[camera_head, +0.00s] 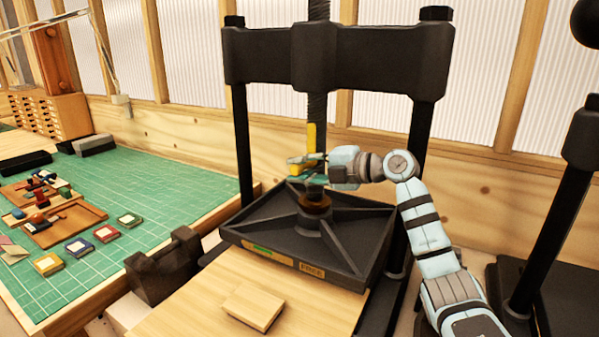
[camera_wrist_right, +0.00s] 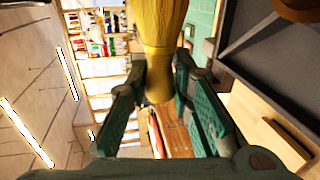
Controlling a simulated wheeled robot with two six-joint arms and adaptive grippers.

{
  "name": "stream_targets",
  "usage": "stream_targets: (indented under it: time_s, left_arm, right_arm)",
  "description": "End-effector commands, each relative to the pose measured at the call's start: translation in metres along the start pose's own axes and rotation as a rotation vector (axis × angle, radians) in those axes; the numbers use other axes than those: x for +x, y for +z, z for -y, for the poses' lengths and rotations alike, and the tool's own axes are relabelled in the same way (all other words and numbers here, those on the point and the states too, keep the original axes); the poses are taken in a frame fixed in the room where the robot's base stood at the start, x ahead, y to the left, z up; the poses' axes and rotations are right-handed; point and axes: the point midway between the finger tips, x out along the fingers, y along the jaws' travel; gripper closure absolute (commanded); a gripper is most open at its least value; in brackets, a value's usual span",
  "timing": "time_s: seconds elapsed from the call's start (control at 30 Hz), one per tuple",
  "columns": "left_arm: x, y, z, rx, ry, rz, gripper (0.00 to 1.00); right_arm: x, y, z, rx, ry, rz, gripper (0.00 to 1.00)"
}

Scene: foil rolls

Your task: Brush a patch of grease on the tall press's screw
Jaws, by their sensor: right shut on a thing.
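The tall press (camera_head: 335,58) is black, with two side posts and a crossbeam. Its dark threaded screw (camera_head: 317,106) runs down through the crossbeam to a brownish collar (camera_head: 314,204) on the ribbed platen (camera_head: 262,222). My right gripper (camera_head: 312,168) reaches in from the right and is shut on the yellow brush (camera_head: 311,138). The brush is beside the screw in the head view; I cannot tell whether it touches. In the right wrist view the yellow brush (camera_wrist_right: 162,45) is between the fingers. The brush tip and any grease patch cannot be made out. My left gripper is out of view.
A wooden board (camera_head: 200,308) with a pale block (camera_head: 254,306) lies in front of the platen. A green cutting mat (camera_head: 150,185) with stamp pads and a wooden tray (camera_head: 62,222) covers the left bench. Another dark press (camera_head: 553,235) stands at the right.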

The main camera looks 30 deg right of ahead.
Motion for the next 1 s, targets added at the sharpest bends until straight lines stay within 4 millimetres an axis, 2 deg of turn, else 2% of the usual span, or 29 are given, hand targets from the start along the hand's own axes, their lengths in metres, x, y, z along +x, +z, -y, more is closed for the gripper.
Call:
stream_targets:
  time_s: [0.03, 0.2, 0.4, 0.57, 0.8, 1.0]
  left_arm:
    - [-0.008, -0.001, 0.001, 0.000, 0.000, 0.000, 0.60]
    - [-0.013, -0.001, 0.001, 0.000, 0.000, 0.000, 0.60]
    - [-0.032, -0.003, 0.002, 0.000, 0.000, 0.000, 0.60]
    - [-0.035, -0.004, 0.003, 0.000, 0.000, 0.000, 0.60]
    - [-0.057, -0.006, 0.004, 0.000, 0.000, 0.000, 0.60]
    - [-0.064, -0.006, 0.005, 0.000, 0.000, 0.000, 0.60]
  right_arm:
    - [-0.002, 0.000, -0.010, -0.001, 0.001, 0.002, 1.00]
    - [-0.004, 0.000, -0.016, -0.001, 0.001, 0.001, 1.00]
    - [-0.009, 0.000, -0.039, -0.001, 0.001, 0.001, 1.00]
    - [-0.010, 0.000, -0.044, 0.000, 0.000, 0.001, 1.00]
    - [-0.016, 0.001, -0.071, -0.001, 0.002, 0.002, 1.00]
    - [-0.018, 0.001, -0.079, -0.001, 0.001, 0.002, 1.00]
